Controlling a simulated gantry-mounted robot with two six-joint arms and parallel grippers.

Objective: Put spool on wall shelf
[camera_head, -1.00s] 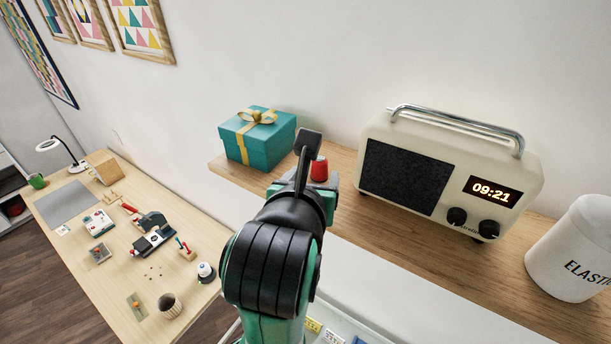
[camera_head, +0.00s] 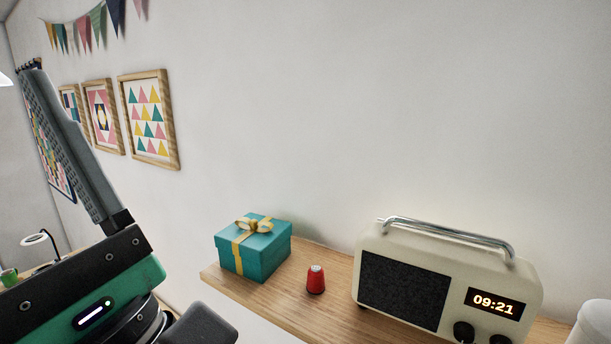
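The small red spool (camera_head: 316,280) with a pale top stands upright on the wooden wall shelf (camera_head: 272,302), between the gift box and the radio. My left gripper (camera_head: 75,150) is close to the camera at the left edge, well apart from the spool. One long dark finger points up and left from its green and black body. Nothing touches the spool. My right gripper is not in view.
A teal gift box (camera_head: 253,247) with a yellow bow stands left of the spool. A cream radio clock (camera_head: 450,280) stands to its right, with a white canister (camera_head: 592,325) beyond. Framed pictures (camera_head: 149,120) and bunting hang on the wall. The air above the shelf is clear.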

